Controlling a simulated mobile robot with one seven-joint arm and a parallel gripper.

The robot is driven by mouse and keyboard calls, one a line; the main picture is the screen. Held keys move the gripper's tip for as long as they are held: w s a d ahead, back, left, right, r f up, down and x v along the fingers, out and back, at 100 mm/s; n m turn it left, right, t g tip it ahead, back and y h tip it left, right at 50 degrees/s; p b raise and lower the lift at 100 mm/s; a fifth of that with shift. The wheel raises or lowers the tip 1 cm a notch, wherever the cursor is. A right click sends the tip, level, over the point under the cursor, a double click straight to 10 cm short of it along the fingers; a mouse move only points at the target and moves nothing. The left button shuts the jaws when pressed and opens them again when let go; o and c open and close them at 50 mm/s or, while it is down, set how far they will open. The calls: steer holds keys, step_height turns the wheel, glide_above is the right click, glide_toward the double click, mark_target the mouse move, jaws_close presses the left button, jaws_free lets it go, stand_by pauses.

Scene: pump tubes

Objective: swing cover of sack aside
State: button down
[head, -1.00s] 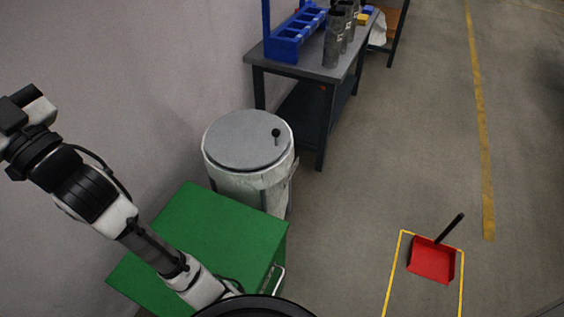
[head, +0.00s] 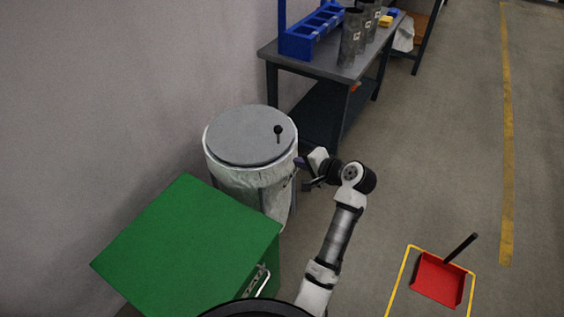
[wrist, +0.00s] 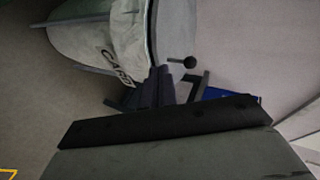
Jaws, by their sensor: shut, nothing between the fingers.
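The sack (head: 232,180) is pale and stands in an upright frame, with a round grey cover (head: 245,150) lying flat over its top. A black ball knob (head: 278,130) stands on a short stem near the cover's right rim. In the wrist view the sack (wrist: 105,35) shows sideways with printed letters, and the knob (wrist: 188,63) sits just beyond my fingers. My gripper (head: 303,176) is shut and empty, at the sack's right side near the cover's rim. In the wrist view my gripper (wrist: 160,84) points toward the sack and cover; I cannot tell whether it touches them.
A green cabinet (head: 190,240) stands in front of the sack. A workbench (head: 325,65) with a blue rack (head: 312,40) and grey cylinders stands behind. A wall is close on the left. A red dustpan (head: 437,280) lies on the floor at right, where the floor is mostly clear.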

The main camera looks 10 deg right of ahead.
steer(key=shift+s+d+f+m, duration=0.4)
steer(key=shift+s+d+f, duration=0.7)
steer(key=shift+s, duration=0.15)
steer(key=p, duration=0.1)
glide_toward(280, 161)
steer(key=w+a+f, duration=0.2)
steer(key=shift+w+a+f, duration=0.1)
steer(key=shift+a, duration=0.2)
steer(key=shift+w+a+p, duration=0.2)
steer(key=shift+w+a, duration=0.25)
steer(key=shift+w, duration=0.35)
steer(key=shift+w+a+p, duration=0.2)
steer(key=shift+w+a, duration=0.25)
steer(key=shift+w, duration=0.35)
steer(key=shift+a, duration=0.15)
